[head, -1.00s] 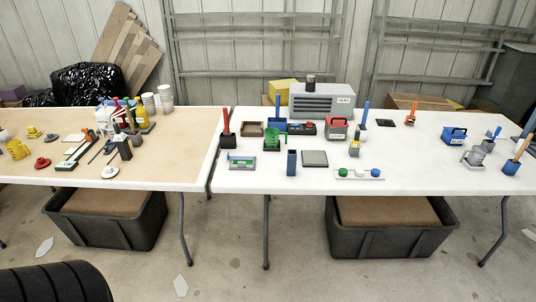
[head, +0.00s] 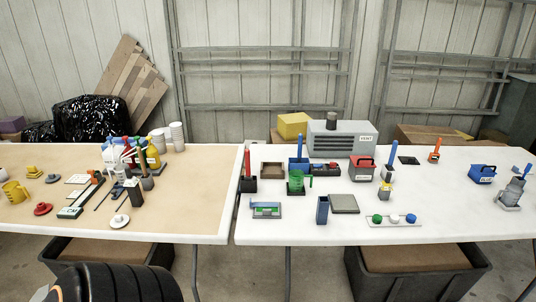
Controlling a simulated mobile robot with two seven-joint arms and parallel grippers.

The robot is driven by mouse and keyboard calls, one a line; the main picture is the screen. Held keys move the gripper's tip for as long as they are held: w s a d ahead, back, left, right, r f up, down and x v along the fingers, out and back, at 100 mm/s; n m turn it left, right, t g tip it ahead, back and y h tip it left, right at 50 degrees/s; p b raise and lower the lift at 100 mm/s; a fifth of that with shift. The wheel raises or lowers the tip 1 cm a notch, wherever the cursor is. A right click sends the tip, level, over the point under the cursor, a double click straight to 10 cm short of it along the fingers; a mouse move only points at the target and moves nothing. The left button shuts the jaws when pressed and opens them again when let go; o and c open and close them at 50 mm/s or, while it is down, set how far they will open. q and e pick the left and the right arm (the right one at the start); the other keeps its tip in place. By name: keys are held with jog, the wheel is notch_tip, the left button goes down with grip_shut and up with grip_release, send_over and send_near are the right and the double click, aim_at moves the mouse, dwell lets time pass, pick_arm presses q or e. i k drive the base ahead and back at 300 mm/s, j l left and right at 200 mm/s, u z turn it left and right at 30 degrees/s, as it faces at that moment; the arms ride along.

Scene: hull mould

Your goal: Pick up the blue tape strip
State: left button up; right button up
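No blue tape strip can be made out with certainty. A thin light-blue strip (head: 265,202) shows along a small grey holder with a green patch (head: 266,211), at the front left of the white table; at this size I cannot tell whether it is tape. Neither of my grippers is in view.
The wood-topped table (head: 190,215) stands left. Black bins (head: 415,285) sit below.

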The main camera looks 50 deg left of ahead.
aim_at(274, 204)
jog(key=j+z, duration=0.1)
jog(key=j, duration=0.25)
jog(key=k+j+z, duration=0.1)
jog(key=j, duration=0.3)
jog(key=k+j, duration=0.15)
jog(key=j, duration=0.2)
jog(key=k+j+z, duration=0.15)
jog(key=j, duration=0.2)
jog(key=j+z, duration=0.1)
jog(key=j, duration=0.25)
jog(key=k, duration=0.05)
